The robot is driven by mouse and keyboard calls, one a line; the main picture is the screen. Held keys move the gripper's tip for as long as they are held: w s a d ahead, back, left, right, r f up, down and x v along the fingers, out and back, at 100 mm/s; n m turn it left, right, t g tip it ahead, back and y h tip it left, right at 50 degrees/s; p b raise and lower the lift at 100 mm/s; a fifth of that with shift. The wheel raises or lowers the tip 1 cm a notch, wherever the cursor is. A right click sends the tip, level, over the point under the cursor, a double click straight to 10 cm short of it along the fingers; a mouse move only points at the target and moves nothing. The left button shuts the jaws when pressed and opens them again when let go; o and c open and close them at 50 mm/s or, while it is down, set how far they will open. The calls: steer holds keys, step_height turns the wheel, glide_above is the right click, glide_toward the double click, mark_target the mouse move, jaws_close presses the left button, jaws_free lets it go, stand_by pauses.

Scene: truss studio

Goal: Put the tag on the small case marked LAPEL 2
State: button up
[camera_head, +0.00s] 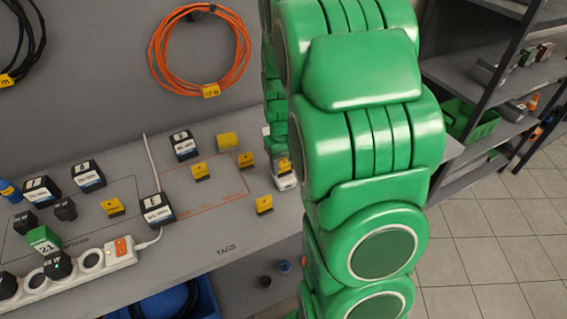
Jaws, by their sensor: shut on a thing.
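My gripper (281,157) is at the table's right part, mostly hidden behind my green arm. It is shut on a small yellow tag (283,166). A small pale object (286,182) shows just below the tag; I cannot tell whether they touch. Several dark cases with white labels stand on the table: one at the back (183,145), one at the front middle (157,210), and two at the left (42,190) (88,176). Their print is too small to read, so I cannot tell which is LAPEL 2.
Other yellow tags (201,172) (264,204) stand on the grey table (200,262), near an orange outline. A white power strip (90,265) with plugs lies at the front left. An orange cable coil (155,60) hangs behind. Shelves (500,125) stand at the right.

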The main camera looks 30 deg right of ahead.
mark_target(283, 159)
steer(key=o, duration=1)
steer(key=shift+o, duration=0.2)
step_height(283, 159, up, 11)
steer(key=shift+r, duration=0.1)
steer(key=s+a+r, duration=0.1)
steer(key=s+a, duration=0.3)
steer(key=s, duration=0.5)
steer(key=s+a+r+g, duration=0.1)
steer(key=s+a, duration=0.3)
steer(key=s, duration=0.6)
steer(key=s+a+r, duration=0.3)
steer(key=s+a, duration=0.2)
steer(key=s, duration=0.5)
steer(key=shift+g, duration=0.4)
